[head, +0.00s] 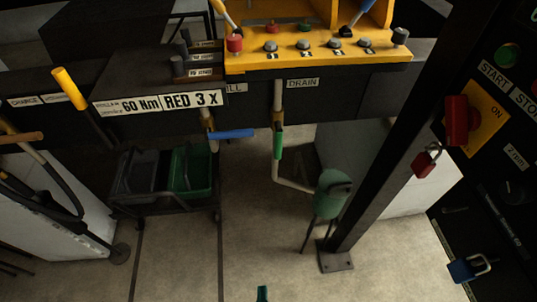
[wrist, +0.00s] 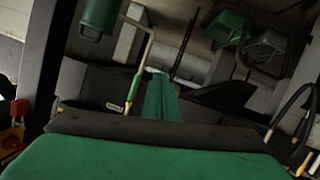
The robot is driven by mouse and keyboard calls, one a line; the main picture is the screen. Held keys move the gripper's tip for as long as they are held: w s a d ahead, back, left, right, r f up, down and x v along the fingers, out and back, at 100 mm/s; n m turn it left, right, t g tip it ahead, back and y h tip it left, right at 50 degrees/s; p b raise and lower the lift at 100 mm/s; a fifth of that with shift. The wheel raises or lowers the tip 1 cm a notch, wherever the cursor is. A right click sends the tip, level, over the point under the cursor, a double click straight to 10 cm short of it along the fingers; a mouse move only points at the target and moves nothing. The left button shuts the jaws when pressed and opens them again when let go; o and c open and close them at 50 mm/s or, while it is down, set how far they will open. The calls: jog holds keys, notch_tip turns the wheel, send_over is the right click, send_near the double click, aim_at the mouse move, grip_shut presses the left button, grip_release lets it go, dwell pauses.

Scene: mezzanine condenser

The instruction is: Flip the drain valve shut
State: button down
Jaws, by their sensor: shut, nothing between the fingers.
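The drain valve's green lever (head: 277,144) hangs straight down, in line with its pipe below the DRAIN label (head: 303,83). In the wrist view the green lever (wrist: 133,88) shows beside the label, in a picture turned roughly upside down. My gripper (head: 262,293) shows only as a small green tip at the bottom edge of the head view. In the wrist view my gripper (wrist: 160,80) has its green fingers together and empty. The lever appears just left of the fingers there, with no contact visible.
A blue lever (head: 232,134) sticks out sideways on the neighbouring pipe. The drain pipe bends to a green canister (head: 332,193) near a dark slanting post (head: 385,125). A cart with grey and green bins (head: 193,172) stands left. Floor between cart and canister is clear.

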aim_at(278, 141)
jog(key=w+a+f+n+h, duration=0.1)
jog(key=w+f+n, duration=0.15)
jog(key=w, duration=0.35)
jog(key=w+a+f+n, duration=0.1)
jog(key=w+a+n, duration=0.15)
jog(key=w, duration=0.25)
jog(key=w+a+f+n+h, duration=0.1)
jog(key=w+f+n, duration=0.15)
jog(key=w, duration=0.35)
jog(key=w+a+r+n+t+h, duration=0.1)
jog(key=w+a+r+h, duration=0.1)
jog(key=w+r, duration=0.4)
jog(key=w+a+r+n+t+h, duration=0.1)
jog(key=w+a+r+h, duration=0.1)
jog(key=w+r+h, duration=0.2)
jog(key=w+r, duration=0.3)
jog(key=r, duration=0.1)
jog(key=shift+r+n, duration=0.3)
jog(key=shift+n, duration=0.05)
jog(key=shift+w+a, duration=0.15)
jog(key=s+d+x, duration=0.1)
jog(key=d+x, duration=0.2)
jog(key=x, duration=0.9)
jog(key=shift+w, duration=0.15)
